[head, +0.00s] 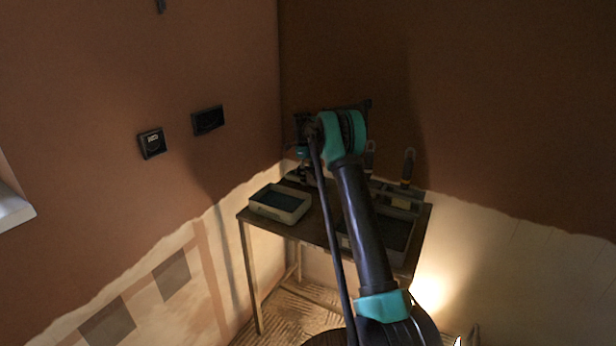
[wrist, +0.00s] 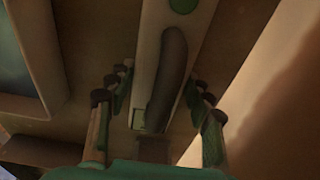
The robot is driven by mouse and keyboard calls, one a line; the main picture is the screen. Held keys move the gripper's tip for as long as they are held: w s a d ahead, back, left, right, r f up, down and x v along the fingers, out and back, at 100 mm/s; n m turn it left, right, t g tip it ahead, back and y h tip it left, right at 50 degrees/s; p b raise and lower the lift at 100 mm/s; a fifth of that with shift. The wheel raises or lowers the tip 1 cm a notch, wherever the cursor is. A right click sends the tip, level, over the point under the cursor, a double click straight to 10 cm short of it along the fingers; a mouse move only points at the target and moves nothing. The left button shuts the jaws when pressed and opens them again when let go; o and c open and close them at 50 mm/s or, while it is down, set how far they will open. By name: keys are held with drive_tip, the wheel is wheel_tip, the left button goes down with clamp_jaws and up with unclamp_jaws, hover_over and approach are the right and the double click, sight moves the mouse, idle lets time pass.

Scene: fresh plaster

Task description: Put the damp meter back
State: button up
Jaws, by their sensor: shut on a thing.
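My gripper (wrist: 160,95) is in the wrist view, its fingers on both sides of a long pale device with a dark grip, a small greenish window and a green round spot. I take this device for the damp meter (wrist: 147,55). The gripper is shut on it, above a brown surface. In the head view my arm reaches over the small table (head: 315,228). My wrist hides most of the gripper and the meter there.
A pale tray with a bluish inside (head: 280,204) stands on the table's left; a darker tray (head: 396,235) is on the right, partly behind my arm. Handled tools (head: 408,165) stand at the back. Two dark boxes (head: 152,143) (head: 207,120) are on the left wall.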

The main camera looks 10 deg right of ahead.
drive_tip(key=shift+f, duration=0.3)
idle(0.5)
drive_tip(key=o, duration=1.3)
drive_tip(key=shift+w+a+r, duration=0.1)
drive_tip(key=shift+a+r, duration=0.1)
drive_tip(key=shift+r, duration=1.8)
drive_tip(key=shift+a+r, duration=0.15)
drive_tip(key=shift+r, duration=1.85)
